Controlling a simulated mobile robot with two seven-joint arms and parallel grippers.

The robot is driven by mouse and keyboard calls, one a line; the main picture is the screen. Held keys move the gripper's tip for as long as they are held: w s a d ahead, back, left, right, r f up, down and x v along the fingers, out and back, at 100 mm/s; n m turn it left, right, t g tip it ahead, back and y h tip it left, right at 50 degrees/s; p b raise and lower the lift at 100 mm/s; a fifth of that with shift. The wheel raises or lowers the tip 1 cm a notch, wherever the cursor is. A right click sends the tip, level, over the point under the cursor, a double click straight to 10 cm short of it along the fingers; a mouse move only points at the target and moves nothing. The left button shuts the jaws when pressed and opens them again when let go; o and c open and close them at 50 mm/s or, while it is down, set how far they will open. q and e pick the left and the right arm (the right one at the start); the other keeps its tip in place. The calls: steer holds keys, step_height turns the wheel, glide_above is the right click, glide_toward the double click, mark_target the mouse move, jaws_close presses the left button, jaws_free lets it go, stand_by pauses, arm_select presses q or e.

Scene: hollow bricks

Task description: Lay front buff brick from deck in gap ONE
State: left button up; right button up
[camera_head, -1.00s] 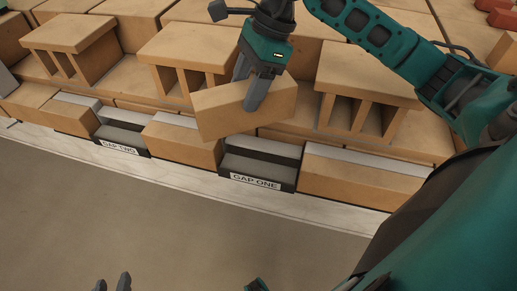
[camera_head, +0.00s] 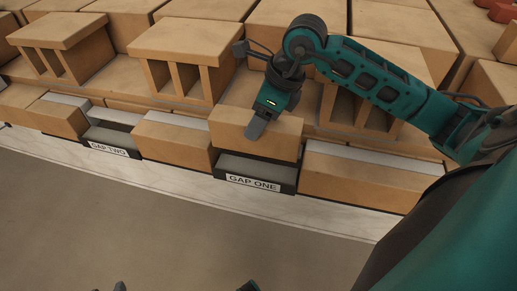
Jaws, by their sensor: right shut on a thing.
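My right gripper (camera_head: 258,128) is shut on a buff brick (camera_head: 283,138) and holds it level over gap ONE. The gap ONE label (camera_head: 253,184) is on a dark front strip below the brick. A grey bed (camera_head: 256,168) shows between the brick's lower edge and the label. The brick's top stands higher than the bricks on both sides; I cannot tell whether its underside touches anything. Only small dark tips of what seems my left gripper (camera_head: 120,287) show at the bottom edge, and its opening is hidden.
A buff brick (camera_head: 178,143) flanks gap ONE on the left and a longer one (camera_head: 355,180) on the right. Gap TWO (camera_head: 108,149) is farther left. Hollow bricks (camera_head: 185,60) stand behind on the deck. The floor (camera_head: 180,240) in front is clear.

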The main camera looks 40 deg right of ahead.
mark_target(258, 145)
step_height(258, 145, down, 4)
steer(key=shift+f+b, duration=0.1)
steer(key=shift+b, duration=0.25)
steer(key=shift+f+b, duration=0.55)
steer(key=shift+f, duration=1.65)
steer(key=o, duration=1.5)
steer(key=shift+f, duration=0.1)
steer(key=shift+o, duration=0.2)
